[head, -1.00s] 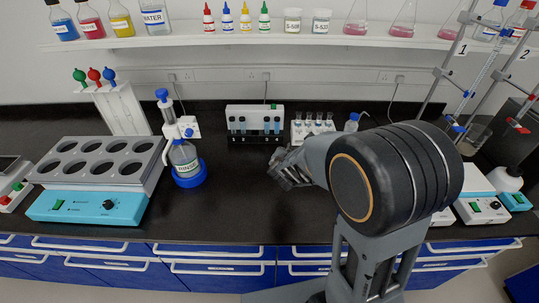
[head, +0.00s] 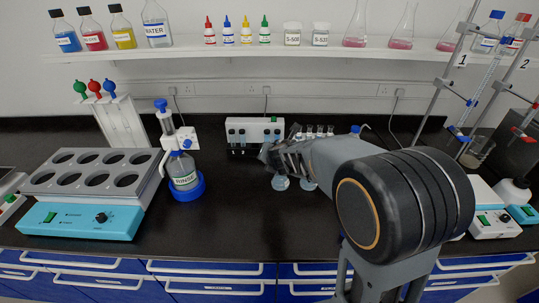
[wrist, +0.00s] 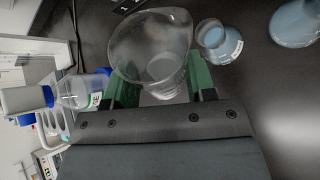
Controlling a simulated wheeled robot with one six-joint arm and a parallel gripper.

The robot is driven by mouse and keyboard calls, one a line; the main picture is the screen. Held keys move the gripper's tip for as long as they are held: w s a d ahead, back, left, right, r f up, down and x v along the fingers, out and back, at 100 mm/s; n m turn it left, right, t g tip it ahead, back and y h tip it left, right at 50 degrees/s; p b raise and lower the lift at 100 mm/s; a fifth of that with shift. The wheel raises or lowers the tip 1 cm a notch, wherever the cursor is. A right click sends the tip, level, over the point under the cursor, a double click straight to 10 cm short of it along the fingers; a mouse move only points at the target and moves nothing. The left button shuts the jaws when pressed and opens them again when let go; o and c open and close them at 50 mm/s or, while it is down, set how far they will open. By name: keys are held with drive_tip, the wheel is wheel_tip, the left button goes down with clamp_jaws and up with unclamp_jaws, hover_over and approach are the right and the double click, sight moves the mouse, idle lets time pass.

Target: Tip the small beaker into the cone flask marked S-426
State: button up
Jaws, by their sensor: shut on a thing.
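My gripper (wrist: 155,98) has green fingers shut on the small clear glass beaker (wrist: 152,48), whose wide mouth faces up in the wrist view. I cannot tell whether anything is in it. In the head view my gripper (head: 276,156) is over the middle of the bench and I cannot make out the beaker. Two flasks with pale blue liquid stand just below it: a left flask (head: 281,184) and a right flask (head: 308,184), partly covered by my arm. The wrist view shows one labelled flask (wrist: 215,40) close beside the beaker and another (wrist: 294,24) farther right. Their labels are unreadable.
A RINSE bottle (head: 184,172) in a blue base stands left of the flasks. A tube rack (head: 254,128) is behind my gripper. A block heater (head: 90,180) fills the left. The front middle bench is clear. A shelf (head: 250,46) of bottles runs above.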

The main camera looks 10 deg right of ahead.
drive_tip(key=shift+w+a+r, duration=0.2)
drive_tip(key=shift+r, duration=0.15)
drive_tip(key=shift+d+f+m+g+y+p, duration=0.1)
drive_tip(key=shift+f+m+g+y+p, duration=0.45)
drive_tip(key=shift+f+y, duration=0.45)
drive_tip(key=shift+f+m+g+y, duration=0.6)
drive_tip(key=shift+f+y, duration=0.35)
drive_tip(key=shift+y, duration=0.25)
drive_tip(key=shift+s+r+m+y+p, duration=0.1)
drive_tip(key=shift+r+m+y+p, duration=0.2)
drive_tip(key=shift+p, duration=0.35)
drive_tip(key=shift+w+d+r+m+g+y+p, duration=0.1)
drive_tip(key=shift+d+r+m+g+y+p, duration=0.25)
drive_tip(key=shift+p, duration=0.75)
drive_tip(key=shift+w+a+r+m+y+p, duration=0.1)
drive_tip(key=shift+m+y+p, duration=0.1)
drive_tip(key=shift+y+p, duration=0.65)
drive_tip(key=shift+d+r+m+g+y+p, duration=0.2)
drive_tip(key=shift+r+m+p, duration=0.1)
drive_tip(key=shift+p, duration=1)
drive_tip(key=shift+a, duration=0.1)
